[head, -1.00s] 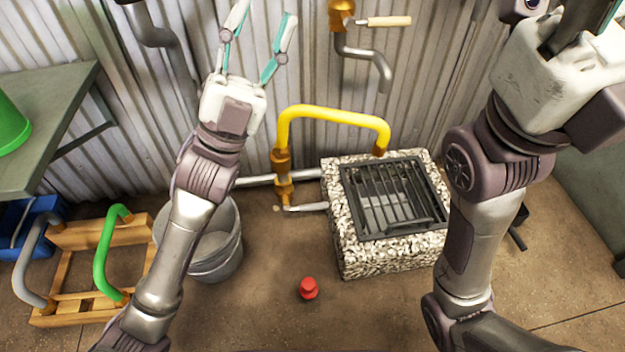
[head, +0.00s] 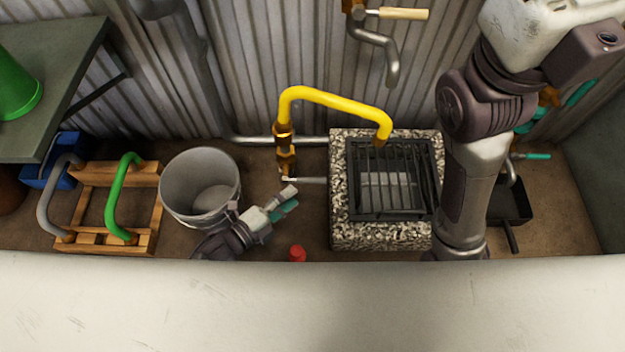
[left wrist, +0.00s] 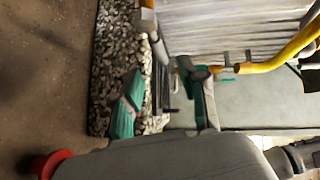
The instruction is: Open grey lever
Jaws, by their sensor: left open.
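In the head view a small grey lever (head: 287,178) shows at the foot of the brass valve (head: 283,142) under the yellow pipe (head: 335,99), left of the stone block. My left gripper (head: 290,200) is open and empty, low down just below the lever, between the bucket and the block. I cannot tell whether it touches the lever.
The stone block (head: 385,235) with a metal grate (head: 390,180) stands right of the left gripper. A grey bucket (head: 200,185) stands to its left. A red object (head: 298,254) lies on the floor below. A wooden frame (head: 105,168) with green and grey pipes is further left.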

